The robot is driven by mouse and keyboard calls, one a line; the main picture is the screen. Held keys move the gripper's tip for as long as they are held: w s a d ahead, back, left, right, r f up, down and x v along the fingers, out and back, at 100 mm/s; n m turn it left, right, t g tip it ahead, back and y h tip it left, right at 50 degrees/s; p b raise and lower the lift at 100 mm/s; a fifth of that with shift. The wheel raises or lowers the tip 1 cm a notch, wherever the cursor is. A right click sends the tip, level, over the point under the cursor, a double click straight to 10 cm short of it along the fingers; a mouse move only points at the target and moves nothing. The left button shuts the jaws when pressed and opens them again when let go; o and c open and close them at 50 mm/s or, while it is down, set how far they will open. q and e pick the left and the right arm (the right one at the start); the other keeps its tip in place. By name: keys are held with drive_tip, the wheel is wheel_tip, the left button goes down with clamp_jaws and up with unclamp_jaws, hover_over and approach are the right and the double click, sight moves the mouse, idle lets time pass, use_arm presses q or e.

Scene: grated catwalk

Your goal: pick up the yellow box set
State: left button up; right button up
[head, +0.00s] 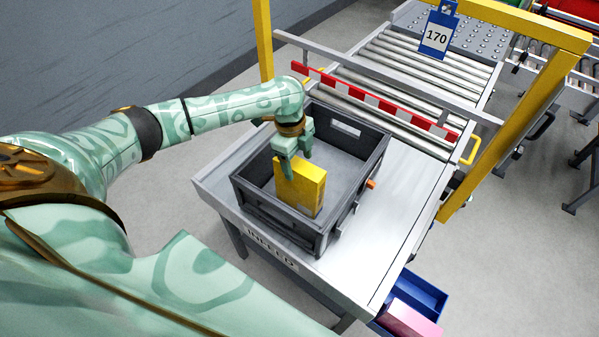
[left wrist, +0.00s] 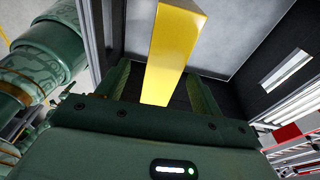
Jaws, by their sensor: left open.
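The yellow box set (head: 301,186) stands upright inside a dark grey crate (head: 270,213) on the infeed table, near the crate's front wall. My left gripper (head: 297,160) comes down into the crate over the yellow box set. Its fingers are open. In the left wrist view the yellow box set (left wrist: 176,45) lies between the two fingers (left wrist: 160,88), with a gap visible on either side. Part of its upper end is hidden behind the gripper in the head view. My right gripper is not in view.
The crate sits on a metal table (head: 390,230) with free room at its right. A red and white striped bar (head: 385,103) and a roller conveyor (head: 425,70) lie behind. Yellow posts (head: 520,130) frame the conveyor. A blue bin (head: 425,292) is below right.

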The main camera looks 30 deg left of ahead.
sight(299, 186)
use_arm(q)
drive_tip(key=f, duration=0.1)
drive_tip(key=f+b, duration=0.1)
drive_tip(key=f, duration=0.3)
drive_tip(key=shift+w+d+b, duration=0.25)
drive_tip(key=shift+b, duration=0.15)
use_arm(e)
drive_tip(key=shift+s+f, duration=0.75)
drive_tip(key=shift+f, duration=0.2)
use_arm(q)
drive_tip(key=shift+r, duration=0.1)
clamp_jaws()
